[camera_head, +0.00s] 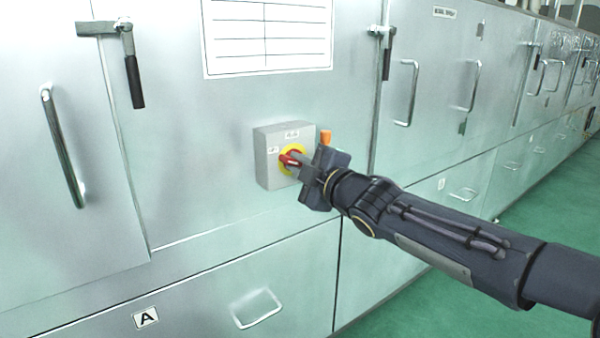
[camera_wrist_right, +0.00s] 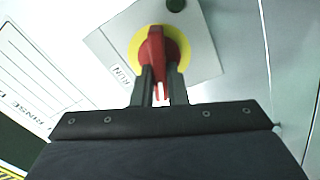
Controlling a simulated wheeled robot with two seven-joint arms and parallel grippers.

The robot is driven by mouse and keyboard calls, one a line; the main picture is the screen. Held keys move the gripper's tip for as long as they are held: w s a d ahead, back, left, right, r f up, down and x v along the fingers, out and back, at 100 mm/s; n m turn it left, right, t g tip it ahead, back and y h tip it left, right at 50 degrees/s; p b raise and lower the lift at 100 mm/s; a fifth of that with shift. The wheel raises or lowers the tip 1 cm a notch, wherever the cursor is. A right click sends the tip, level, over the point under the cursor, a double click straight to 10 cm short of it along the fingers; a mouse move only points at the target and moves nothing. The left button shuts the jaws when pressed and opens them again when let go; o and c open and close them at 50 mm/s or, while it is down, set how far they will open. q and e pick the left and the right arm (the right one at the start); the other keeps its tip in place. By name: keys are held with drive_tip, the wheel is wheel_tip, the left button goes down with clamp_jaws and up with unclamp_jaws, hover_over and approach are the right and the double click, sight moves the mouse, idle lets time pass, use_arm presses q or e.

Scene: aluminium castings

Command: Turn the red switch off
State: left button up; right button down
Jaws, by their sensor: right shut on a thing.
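The red switch (camera_head: 288,160) is a rotary handle on a yellow disc (camera_head: 297,150), set on a grey box (camera_head: 266,158) fixed to the cabinet front. My right gripper (camera_head: 294,163) comes in from the right and is shut on the red handle. In the right wrist view the red handle (camera_wrist_right: 156,50) sits between the two dark fingers of the right gripper (camera_wrist_right: 160,88), over the yellow disc (camera_wrist_right: 133,47). A label reading RUN (camera_wrist_right: 122,76) is beside the disc. Part of the handle is hidden by the fingers in the head view. My left gripper is out of view.
The silver cabinet has door handles (camera_head: 62,150), a latch lever (camera_head: 133,70) and a drawer handle (camera_head: 257,308). A white paper sheet (camera_head: 268,38) hangs above the switch box. An orange part (camera_head: 325,137) shows beside the box. Green floor (camera_head: 420,290) lies at the right.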

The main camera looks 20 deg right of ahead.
drive_tip(key=n, duration=0.1)
drive_tip(key=n+b, duration=0.1)
drive_tip(key=n, duration=0.2)
drive_tip(key=shift+f+n+b, duration=0.3)
drive_tip(key=shift+b, duration=0.05)
idle(0.4)
drive_tip(key=c, duration=1.4)
unclamp_jaws()
drive_tip(key=shift+c, duration=0.2)
drive_tip(key=p+v, duration=0.2)
drive_tip(key=v, duration=0.5)
drive_tip(key=shift+s, duration=0.4)
drive_tip(key=shift+d, duration=0.15)
